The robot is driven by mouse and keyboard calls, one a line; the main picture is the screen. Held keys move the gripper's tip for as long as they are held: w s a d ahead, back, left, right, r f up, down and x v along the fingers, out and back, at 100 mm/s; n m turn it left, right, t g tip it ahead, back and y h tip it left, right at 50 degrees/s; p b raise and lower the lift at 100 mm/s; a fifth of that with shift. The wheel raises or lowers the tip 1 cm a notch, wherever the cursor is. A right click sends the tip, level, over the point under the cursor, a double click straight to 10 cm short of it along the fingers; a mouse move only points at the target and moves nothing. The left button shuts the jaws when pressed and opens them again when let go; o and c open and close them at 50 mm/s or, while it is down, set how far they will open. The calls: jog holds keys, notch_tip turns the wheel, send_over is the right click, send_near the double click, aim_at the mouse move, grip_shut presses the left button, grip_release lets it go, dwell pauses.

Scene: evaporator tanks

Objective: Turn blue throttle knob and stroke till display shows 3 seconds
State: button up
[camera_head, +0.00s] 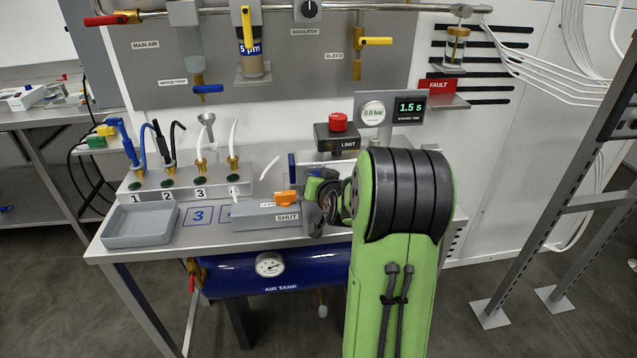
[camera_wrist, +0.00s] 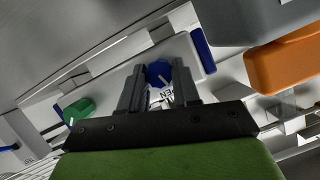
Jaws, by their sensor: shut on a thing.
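The blue throttle knob (camera_wrist: 158,72) sits between the two fingers of my gripper (camera_wrist: 157,76) in the wrist view. The fingers are shut on its sides. A white mark shows on the knob, and part of a printed label shows just below it. In the head view my arm hides the knob and most of the gripper. The stroke time display (camera_head: 409,107) reads 1.5 s in green. The gauge (camera_head: 373,113) to its left reads 0.0 bar.
An orange handle (camera_head: 286,199) stands beside the SHUT label; it also shows close to the right in the wrist view (camera_wrist: 285,62). A green knob (camera_wrist: 79,110) is left of the fingers. A black LIMIT box with a red button (camera_head: 338,122) stands behind my arm. A grey tray (camera_head: 140,224) lies left.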

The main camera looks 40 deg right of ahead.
dwell(0.4)
jog(key=o, duration=1.1)
jog(key=shift+c, duration=0.2)
jog(key=p+v, duration=0.1)
jog(key=v, duration=1.4)
jog(key=shift+s+a+p, duration=0.25)
jog(key=shift+p, duration=0.1)
jog(key=shift+r, duration=0.15)
